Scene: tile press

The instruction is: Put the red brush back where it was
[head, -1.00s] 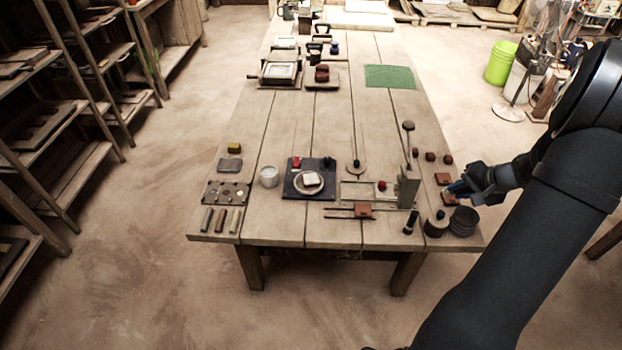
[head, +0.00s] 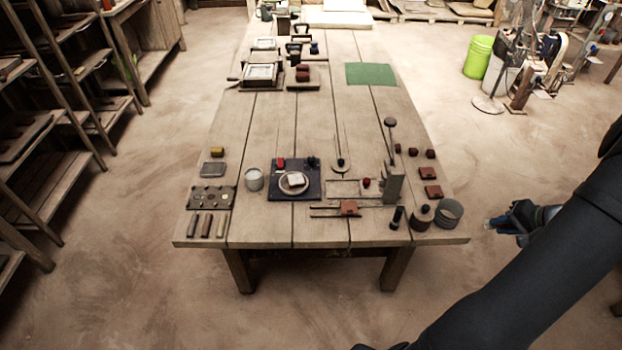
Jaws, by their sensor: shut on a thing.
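My gripper (head: 492,222) is off the right edge of the table, beside the grey ribbed cup, apart from everything on the table. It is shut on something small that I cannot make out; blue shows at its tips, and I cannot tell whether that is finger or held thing. A small red thing (head: 281,163), which may be the red brush, lies at the back left of a dark board (head: 282,190). A similar black thing (head: 313,162) lies at the board's back right. A round plate with a pale tile (head: 295,179) sits on the board between them and nearer the front.
The wooden table (head: 270,125) has a clear middle. At its right front stand a grey upright block (head: 393,183), a dark jar (head: 422,217), the ribbed cup (head: 449,212) and red tiles (head: 433,192). A white cup (head: 254,179) stands left of the board.

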